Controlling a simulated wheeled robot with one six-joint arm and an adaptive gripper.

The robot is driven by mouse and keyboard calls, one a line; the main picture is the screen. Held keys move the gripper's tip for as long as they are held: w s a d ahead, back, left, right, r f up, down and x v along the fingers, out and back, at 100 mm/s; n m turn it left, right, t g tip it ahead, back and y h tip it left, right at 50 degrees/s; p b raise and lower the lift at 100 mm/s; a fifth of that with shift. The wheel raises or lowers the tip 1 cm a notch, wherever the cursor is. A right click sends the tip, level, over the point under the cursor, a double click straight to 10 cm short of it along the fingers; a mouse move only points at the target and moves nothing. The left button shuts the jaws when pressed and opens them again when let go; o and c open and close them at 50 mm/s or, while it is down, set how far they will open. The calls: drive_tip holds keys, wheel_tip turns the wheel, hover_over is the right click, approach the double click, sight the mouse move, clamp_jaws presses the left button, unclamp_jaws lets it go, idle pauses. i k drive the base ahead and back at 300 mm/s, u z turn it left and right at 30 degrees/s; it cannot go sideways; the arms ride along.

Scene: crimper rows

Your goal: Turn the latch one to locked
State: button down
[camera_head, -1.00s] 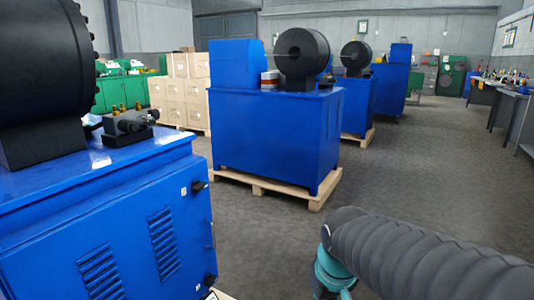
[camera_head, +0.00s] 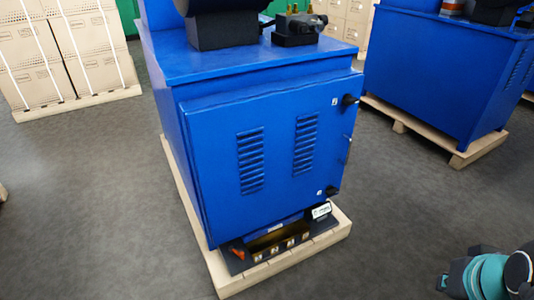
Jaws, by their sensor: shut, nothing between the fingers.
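A blue machine cabinet (camera_head: 215,150) stands in the middle, its door (camera_head: 275,125) closed and facing me. Two black latch knobs sit at the door's right edge: an upper latch (camera_head: 349,100) and a lower latch (camera_head: 332,191). Each has a small white label beside it, too small to read, so I cannot tell which is latch one. The locked or unlocked position of either knob is also unclear. A slim handle or keyhole piece (camera_head: 348,146) sits between them. Only a teal and black part of my arm shows at the lower right, apart from the cabinet. My gripper is out of view.
The cabinet stands on a wooden pallet (camera_head: 300,255) that sticks out at its base. A tray with brass-coloured parts (camera_head: 278,243) lies under the door. Another blue machine (camera_head: 440,70) stands at the right, stacked boxes (camera_head: 60,50) at the left. The grey floor between is clear.

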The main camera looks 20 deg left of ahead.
sight(330, 191)
drive_tip(key=u, duration=0.9)
drive_tip(key=k, duration=0.4)
drive_tip(key=u, duration=1.3)
drive_tip(key=i, duration=0.85)
drive_tip(key=z, duration=1.05)
drive_tip(key=i, duration=0.6)
drive_tip(key=z, duration=0.7)
